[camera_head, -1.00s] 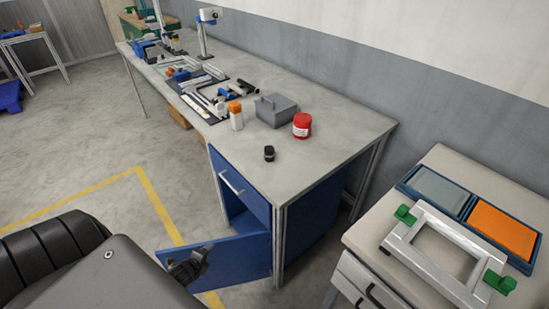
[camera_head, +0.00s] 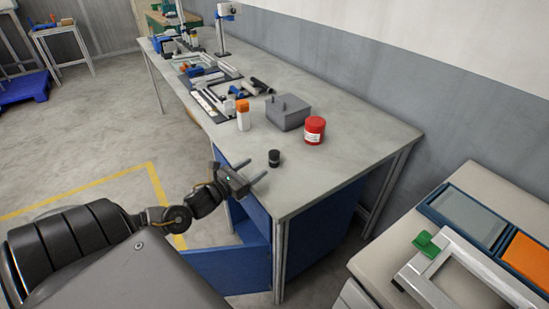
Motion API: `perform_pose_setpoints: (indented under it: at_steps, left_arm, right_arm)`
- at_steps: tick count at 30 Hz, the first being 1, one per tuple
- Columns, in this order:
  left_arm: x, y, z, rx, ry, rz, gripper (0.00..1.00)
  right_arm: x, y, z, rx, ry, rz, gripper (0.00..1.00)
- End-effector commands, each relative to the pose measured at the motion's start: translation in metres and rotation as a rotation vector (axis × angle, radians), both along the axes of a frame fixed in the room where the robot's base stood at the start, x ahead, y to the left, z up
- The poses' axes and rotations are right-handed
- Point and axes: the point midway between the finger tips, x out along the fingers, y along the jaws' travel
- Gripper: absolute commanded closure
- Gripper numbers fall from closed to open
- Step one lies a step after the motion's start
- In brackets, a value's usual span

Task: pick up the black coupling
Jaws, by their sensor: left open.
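The black coupling (camera_head: 274,158) is a small dark cylinder standing upright on the grey workbench top (camera_head: 330,165), near its front left edge. My left gripper (camera_head: 254,171) is at that edge, to the left of the coupling and slightly nearer to me. Its two fingers are spread apart, point towards the bench top and hold nothing. A gap shows between the fingers and the coupling. My right gripper is out of view.
Behind the coupling stand a red jar (camera_head: 314,130), a grey block (camera_head: 287,112) and an orange-capped white bottle (camera_head: 243,115). Tools lie farther back. A blue cabinet door (camera_head: 228,268) hangs open below. The near bench top is clear.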

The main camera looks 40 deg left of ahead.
Motion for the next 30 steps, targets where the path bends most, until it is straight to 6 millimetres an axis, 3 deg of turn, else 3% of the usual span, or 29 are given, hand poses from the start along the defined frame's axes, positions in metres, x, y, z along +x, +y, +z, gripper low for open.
perform_pose_setpoints:
  at_steps: [2, 5, 14, 24, 30]
  left_arm:
    - [0.013, -0.001, 0.003, -0.001, -0.004, 0.003, 0.39]
    - [0.024, -0.002, 0.001, -0.001, -0.001, 0.002, 0.39]
    - [0.035, -0.003, 0.002, -0.002, 0.000, 0.002, 0.39]
    - [0.079, -0.004, 0.007, -0.003, -0.001, 0.003, 0.39]
    - [0.084, -0.005, 0.005, -0.002, 0.002, 0.000, 0.39]
  right_arm:
    - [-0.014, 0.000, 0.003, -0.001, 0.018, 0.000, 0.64]
    - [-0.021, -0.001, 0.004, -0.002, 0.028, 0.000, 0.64]
    - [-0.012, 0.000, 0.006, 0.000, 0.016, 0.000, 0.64]
    - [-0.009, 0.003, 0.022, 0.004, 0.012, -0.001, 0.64]
    - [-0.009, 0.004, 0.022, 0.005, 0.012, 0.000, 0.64]
